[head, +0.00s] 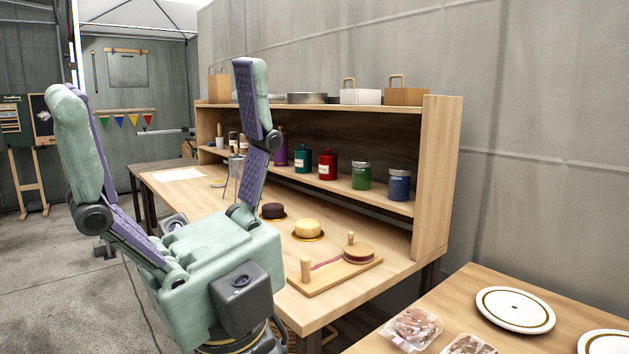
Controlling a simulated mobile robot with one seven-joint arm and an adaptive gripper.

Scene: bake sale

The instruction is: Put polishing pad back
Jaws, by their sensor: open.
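My gripper (159,85) fills the left foreground of the head view, its two green and purple fingers spread wide with nothing visible between them. No thing is clearly marked as the polishing pad. A round, tan-topped disc with a dark red side (358,253) lies at the right end of a wooden board with upright pegs (322,280); it may be the pad. A red strip runs along the board toward the disc. Left of the board are a yellow round piece (307,229) and a dark brown one (272,210), each on a gold base. The gripper is apart from all these.
The wooden workbench (395,262) carries a shelf unit (437,175) with several coloured jars and, on top, bags and a box. A nearer table at right holds plates (515,309) and clear packs (411,328). My gripper hides part of the bench. Open floor lies at left.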

